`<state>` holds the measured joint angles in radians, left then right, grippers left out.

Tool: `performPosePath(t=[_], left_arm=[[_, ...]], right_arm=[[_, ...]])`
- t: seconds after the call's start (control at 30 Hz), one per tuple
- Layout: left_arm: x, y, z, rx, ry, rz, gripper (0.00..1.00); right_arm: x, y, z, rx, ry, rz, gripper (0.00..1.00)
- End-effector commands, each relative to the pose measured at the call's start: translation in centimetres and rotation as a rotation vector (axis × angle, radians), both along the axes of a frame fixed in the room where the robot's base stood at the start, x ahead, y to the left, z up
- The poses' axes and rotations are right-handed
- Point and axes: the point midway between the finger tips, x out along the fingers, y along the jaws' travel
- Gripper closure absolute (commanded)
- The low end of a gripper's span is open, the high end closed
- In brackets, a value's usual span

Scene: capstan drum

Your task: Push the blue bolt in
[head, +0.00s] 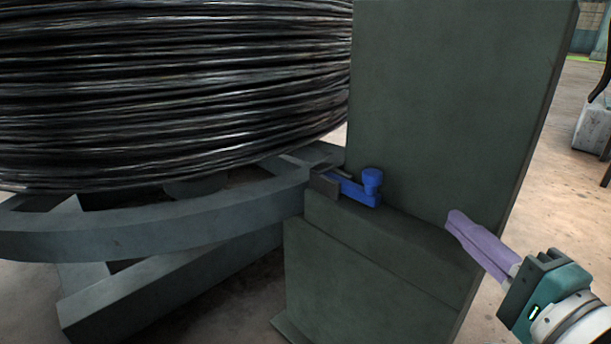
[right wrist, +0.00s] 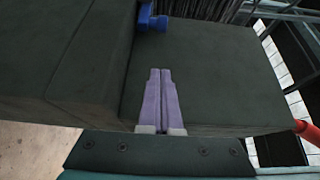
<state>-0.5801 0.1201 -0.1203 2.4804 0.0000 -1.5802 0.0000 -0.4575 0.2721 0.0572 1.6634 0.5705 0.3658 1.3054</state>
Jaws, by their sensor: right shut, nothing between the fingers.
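The blue bolt (head: 360,193) lies on the ledge of the dark green post, with its round knob upright at its right end. Its left end meets a grey bracket (head: 325,183) beside the drum's ring. In the right wrist view the bolt (right wrist: 152,20) shows at the top, partly cut off by the frame edge. My right gripper (head: 453,219) is shut and empty, with its purple fingers together. It is to the right of the bolt and apart from it, in front of the post's upright plate. In the right wrist view the fingertips (right wrist: 160,72) point toward the bolt. My left gripper is not in view.
The dark green post (head: 450,100) has a tall plate behind the ledge. A large drum of black wire (head: 170,90) sits above a grey ring (head: 200,215) on the left. The ledge (head: 420,235) between bolt and gripper is clear.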

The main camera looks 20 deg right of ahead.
Motion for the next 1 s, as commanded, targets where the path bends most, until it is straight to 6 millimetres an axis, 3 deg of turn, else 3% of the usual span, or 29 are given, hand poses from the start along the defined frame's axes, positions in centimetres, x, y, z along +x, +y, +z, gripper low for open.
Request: performPosePath(t=[0.37,0.5,0.7,1.0], left_arm=[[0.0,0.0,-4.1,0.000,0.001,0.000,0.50],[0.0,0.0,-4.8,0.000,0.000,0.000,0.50],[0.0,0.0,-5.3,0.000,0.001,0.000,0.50],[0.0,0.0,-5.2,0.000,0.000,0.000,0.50]], right_arm=[[8.0,-1.1,-0.4,0.001,-0.006,-0.001,1.00],[9.6,0.5,-0.3,0.005,-0.004,0.000,1.00],[10.7,1.4,-0.1,0.002,-0.001,0.001,1.00],[10.8,1.5,0.0,0.000,0.001,0.001,1.00]])
